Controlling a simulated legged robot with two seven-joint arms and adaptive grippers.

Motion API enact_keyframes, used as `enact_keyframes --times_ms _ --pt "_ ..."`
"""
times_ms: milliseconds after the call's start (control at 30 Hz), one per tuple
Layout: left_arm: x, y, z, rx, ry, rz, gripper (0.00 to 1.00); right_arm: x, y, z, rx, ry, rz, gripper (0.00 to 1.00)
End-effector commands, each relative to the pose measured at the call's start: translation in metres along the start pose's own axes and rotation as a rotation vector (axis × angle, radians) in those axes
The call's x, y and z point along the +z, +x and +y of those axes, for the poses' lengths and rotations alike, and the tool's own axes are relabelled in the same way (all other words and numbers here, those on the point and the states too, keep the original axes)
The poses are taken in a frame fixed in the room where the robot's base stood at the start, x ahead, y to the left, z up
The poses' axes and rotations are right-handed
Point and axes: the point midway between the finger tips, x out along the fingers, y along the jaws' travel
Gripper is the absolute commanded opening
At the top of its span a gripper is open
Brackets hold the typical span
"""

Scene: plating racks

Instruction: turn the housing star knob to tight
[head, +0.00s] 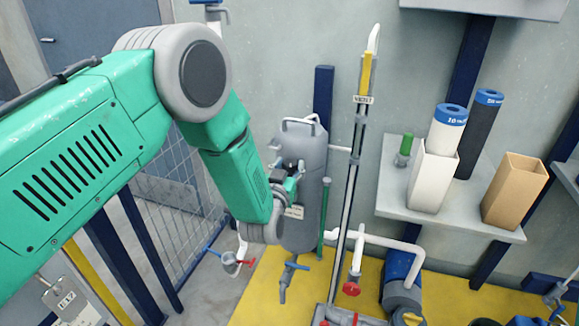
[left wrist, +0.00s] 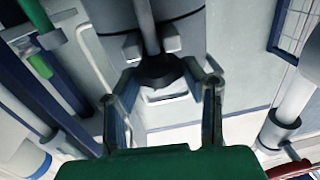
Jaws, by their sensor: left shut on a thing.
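The housing (head: 308,215) is a grey upright cylinder with a handle on top, standing behind my left arm in the head view. In the left wrist view the dark star knob (left wrist: 160,70) sits against the grey housing (left wrist: 180,32), between the two fingers. My left gripper (head: 290,178) is at the upper front of the housing and shut on the knob. The gripper also shows in the left wrist view (left wrist: 161,80), its fingers on both sides of the knob. In the head view the knob is largely hidden by the gripper. My right gripper is not in view.
A shelf (head: 390,205) on the right holds a white box (head: 428,185), a brown box (head: 510,195) and cartridges. A vertical pipe (head: 350,205) stands right of the housing. Red-handled (head: 230,260) and blue-handled (head: 288,265) valves are low nearby. A mesh fence (head: 185,210) is behind.

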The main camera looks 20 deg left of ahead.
Motion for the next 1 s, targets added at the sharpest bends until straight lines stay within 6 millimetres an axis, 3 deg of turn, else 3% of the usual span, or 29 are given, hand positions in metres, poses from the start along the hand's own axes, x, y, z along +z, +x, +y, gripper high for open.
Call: enact_keyframes --times_ms 300,733,767,800,1000 --pt "-0.0016 0.0016 -0.0056 0.235 -0.002 0.004 0.09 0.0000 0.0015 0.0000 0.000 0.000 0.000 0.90" --pt "-0.0018 0.0009 -0.0053 0.278 -0.003 0.002 0.09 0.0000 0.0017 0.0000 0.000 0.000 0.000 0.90" --pt "-0.0018 0.0009 -0.0053 0.278 -0.003 0.002 0.45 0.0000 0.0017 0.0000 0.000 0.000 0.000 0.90" --pt "-0.0018 0.0009 -0.0053 0.277 -0.003 0.003 0.59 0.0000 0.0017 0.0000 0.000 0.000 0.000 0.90" --pt "-0.0010 0.0006 -0.0055 0.277 -0.002 0.001 0.59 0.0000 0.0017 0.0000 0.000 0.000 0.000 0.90"
